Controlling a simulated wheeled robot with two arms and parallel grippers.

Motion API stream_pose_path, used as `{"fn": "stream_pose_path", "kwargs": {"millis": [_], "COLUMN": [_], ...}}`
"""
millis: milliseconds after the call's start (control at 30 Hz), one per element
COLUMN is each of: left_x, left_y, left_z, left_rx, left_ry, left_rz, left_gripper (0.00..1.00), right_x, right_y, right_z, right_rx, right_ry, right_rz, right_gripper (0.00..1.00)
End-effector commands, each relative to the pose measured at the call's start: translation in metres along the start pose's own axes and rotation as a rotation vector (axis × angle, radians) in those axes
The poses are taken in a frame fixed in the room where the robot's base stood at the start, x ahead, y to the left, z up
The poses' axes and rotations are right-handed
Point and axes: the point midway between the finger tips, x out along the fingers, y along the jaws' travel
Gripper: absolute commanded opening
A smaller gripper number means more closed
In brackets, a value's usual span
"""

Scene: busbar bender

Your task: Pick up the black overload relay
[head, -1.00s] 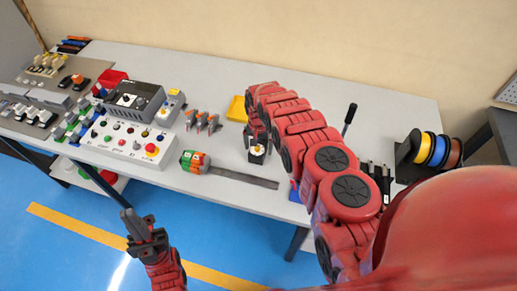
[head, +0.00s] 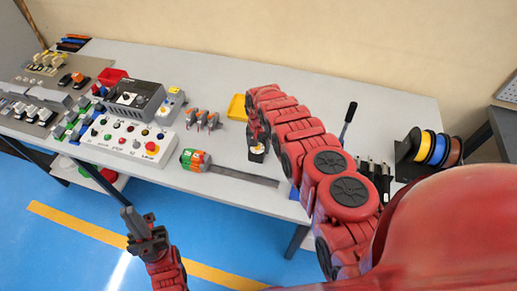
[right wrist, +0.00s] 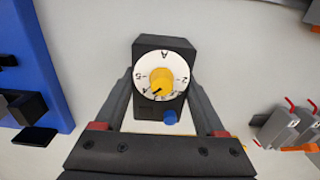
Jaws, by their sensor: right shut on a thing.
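The black overload relay (right wrist: 187,57) is a black box with a white dial, a yellow knob and a blue button. In the right wrist view it sits between the two fingers of my right gripper (right wrist: 165,105), which is shut on it. In the head view the relay (head: 257,154) shows at the tip of my right arm, over the table, partly covered by my right gripper (head: 256,138). I cannot tell if it still touches the table. My left gripper (head: 148,238) is low, in front of the table's front edge; its jaws are unclear.
A grey strip (head: 240,175) with a green-orange block (head: 194,160) lies in front of the relay. A yellow bin (head: 237,108) stands behind it, and small grey-orange parts (head: 208,119) to its left. A button box (head: 128,137) is further left. Wire spools (head: 433,149) stand right.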

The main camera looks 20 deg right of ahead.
Motion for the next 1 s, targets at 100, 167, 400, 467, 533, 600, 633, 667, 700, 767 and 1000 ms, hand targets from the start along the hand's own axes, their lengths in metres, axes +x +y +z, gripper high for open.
{"fn": "stream_pose_path", "kwargs": {"millis": [100,167,400,467,533,600,633,667,700,767,1000], "left_x": [0.0,0.0,-0.001,-0.001,-0.002,-0.003,-0.003,-0.004,-0.005,-0.01,-0.02], "left_y": [0.0,0.0,0.0,0.0,0.0,0.0,0.0,0.0,0.0,0.001,0.001], "left_z": [0.0,0.0,0.0,0.0,0.0,0.0,0.001,0.001,0.001,0.002,0.003], "left_rx": [0.0,0.0,0.0,0.0,0.0,0.0,0.0,0.0,0.0,0.0,0.0], "left_ry": [0.0,0.0,0.0,0.0,0.0,0.0,0.0,0.0,0.0,0.0,0.0], "left_rz": [0.0,0.0,0.0,0.0,0.0,0.0,0.0,0.0,0.0,0.0,0.0], "left_gripper": [0.0,0.0,0.0,0.0,0.0,0.0,0.0,0.0,0.0,0.0,0.0], "right_x": [0.0,-0.001,-0.002,-0.004,-0.007,-0.01,-0.011,-0.013,-0.017,-0.021,-0.036], "right_y": [0.0,0.0,0.0,-0.001,-0.002,-0.002,-0.001,-0.001,-0.001,-0.001,0.004], "right_z": [0.0,-0.001,-0.001,-0.001,-0.003,-0.002,-0.002,-0.001,-0.001,-0.002,0.012], "right_rx": [0.0,0.0,0.0,0.0,0.0,-0.001,0.0,0.0,0.0,0.0,-0.001], "right_ry": [0.001,0.001,0.001,0.002,0.005,0.004,0.002,0.0,0.001,0.002,0.0], "right_rz": [0.0,0.0,0.0,-0.001,-0.003,-0.002,-0.001,0.0,0.0,0.0,-0.001], "right_gripper": [0.0,0.0,0.0,0.0,0.0,0.0,0.0,0.0,0.0,0.0,0.0]}}
